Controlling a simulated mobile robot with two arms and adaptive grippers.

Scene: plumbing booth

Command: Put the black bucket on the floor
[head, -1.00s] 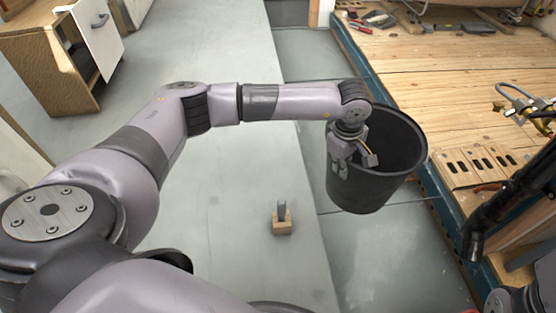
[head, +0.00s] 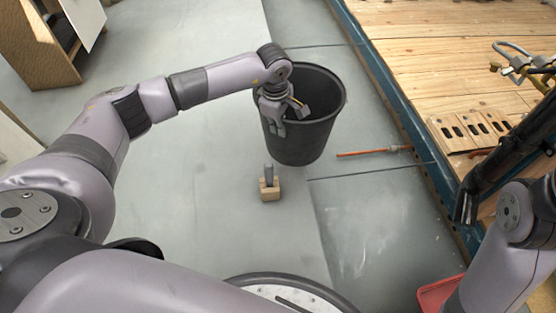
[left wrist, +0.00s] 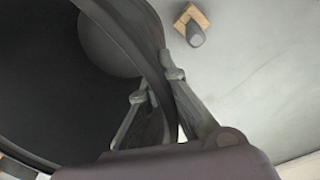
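The black bucket (head: 308,140) hangs upright from my left gripper (head: 286,110) in the head view. Its open top faces up and looks empty. In the left wrist view the two fingers of my left gripper (left wrist: 158,100) are closed on either side of the bucket's rim (left wrist: 150,55). The bucket appears to be above the grey floor (head: 215,225); its exact height is hard to tell. My right arm shows at the right edge of the head view, but its gripper's fingers cannot be made out.
A small wooden block with a grey peg (head: 269,189) stands on the floor just below the bucket. An orange rod (head: 367,153) lies right of it. A raised wooden platform (head: 440,75) with a blue edge borders the right side. A wooden cabinet (head: 35,50) stands far left.

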